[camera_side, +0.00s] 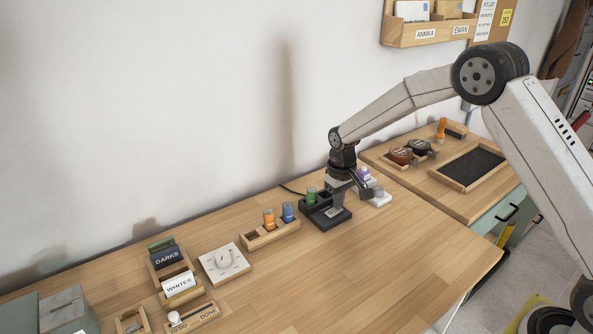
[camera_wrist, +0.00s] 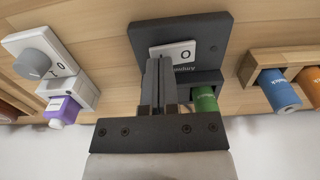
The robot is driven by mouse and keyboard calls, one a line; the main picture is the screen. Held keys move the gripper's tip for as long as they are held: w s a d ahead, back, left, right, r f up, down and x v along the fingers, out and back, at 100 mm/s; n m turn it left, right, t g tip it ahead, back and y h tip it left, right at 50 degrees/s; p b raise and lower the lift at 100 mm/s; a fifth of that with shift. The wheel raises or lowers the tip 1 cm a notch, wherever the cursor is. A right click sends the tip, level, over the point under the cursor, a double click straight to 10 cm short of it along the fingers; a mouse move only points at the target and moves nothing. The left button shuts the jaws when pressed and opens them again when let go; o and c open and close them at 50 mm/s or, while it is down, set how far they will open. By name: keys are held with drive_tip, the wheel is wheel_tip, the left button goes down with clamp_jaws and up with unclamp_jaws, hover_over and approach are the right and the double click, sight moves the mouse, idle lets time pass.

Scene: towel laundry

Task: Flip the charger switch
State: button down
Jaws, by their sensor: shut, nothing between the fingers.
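The charger (camera_side: 325,217) is a dark block on the wooden table with a cable at its back left. A green battery (camera_side: 311,195) stands in it. In the wrist view the charger (camera_wrist: 205,30) shows a white switch plate (camera_wrist: 183,52) marked "O", and the green battery (camera_wrist: 204,98) is beside my fingers. My gripper (camera_wrist: 160,62) is shut and empty, with its fingertips over the near edge of the switch plate. The fingers hide part of the plate, and I cannot tell whether they touch it. In the side view my gripper (camera_side: 362,194) is over the charger.
A wooden holder (camera_side: 270,238) with orange and blue batteries stands left of the charger. A white device with a grey knob (camera_wrist: 33,63) and purple bottle (camera_wrist: 62,110) stands on its other side. A white dial box (camera_side: 223,262) is farther left.

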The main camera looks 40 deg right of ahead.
drive_tip(key=shift+f, duration=0.3)
idle(0.5)
drive_tip(key=shift+r, duration=3.5)
drive_tip(key=shift+s+r, duration=0.1)
drive_tip(key=shift+s, duration=0.1)
drive_tip(key=s+a+t, duration=0.1)
drive_tip(key=s+t, duration=0.1)
drive_tip(key=s, duration=2.1)
drive_tip(key=shift+s+t, duration=0.15)
drive_tip(key=shift+t, duration=0.15)
